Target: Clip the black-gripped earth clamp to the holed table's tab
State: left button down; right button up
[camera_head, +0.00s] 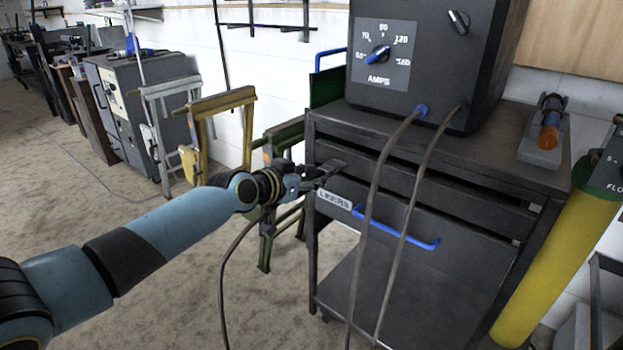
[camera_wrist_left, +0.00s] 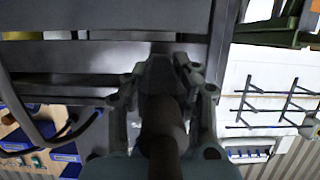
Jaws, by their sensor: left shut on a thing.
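My left gripper (camera_head: 312,177) is shut on a dark-gripped clamp, which I take for the earth clamp (camera_head: 331,168). In the left wrist view the clamp's dark grip (camera_wrist_left: 162,125) lies between the two fingers of the gripper (camera_wrist_left: 160,88), pointing away from the wrist. A dark cable (camera_head: 228,262) hangs down below the gripper towards the floor. The clamp's tip is in front of the cart's left edge in the head view; I cannot tell whether it touches. I cannot make out the holed table or its tab. My right gripper is not in view.
A dark drawer cart (camera_head: 450,215) carries the welding machine (camera_head: 415,85); two cables hang down its front. Blue handles (camera_head: 395,228) stick out. A yellow gas cylinder (camera_head: 545,255) stands right. Yellow and green trestle frames (camera_head: 218,103) stand behind my arm. Concrete floor is open at left.

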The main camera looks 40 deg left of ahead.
pick_arm(q)
jog(key=shift+s+f, duration=0.1)
dwell(0.5)
jog(key=shift+s, duration=0.2)
jog(key=shift+s, duration=0.1)
jog(key=shift+s+a+p, duration=0.15)
jog(key=shift+s+p, duration=0.35)
jog(key=shift+s, duration=0.65)
jog(key=shift+s+a+p, duration=0.2)
jog(key=shift+s+p, duration=0.5)
jog(key=shift+s, duration=2)
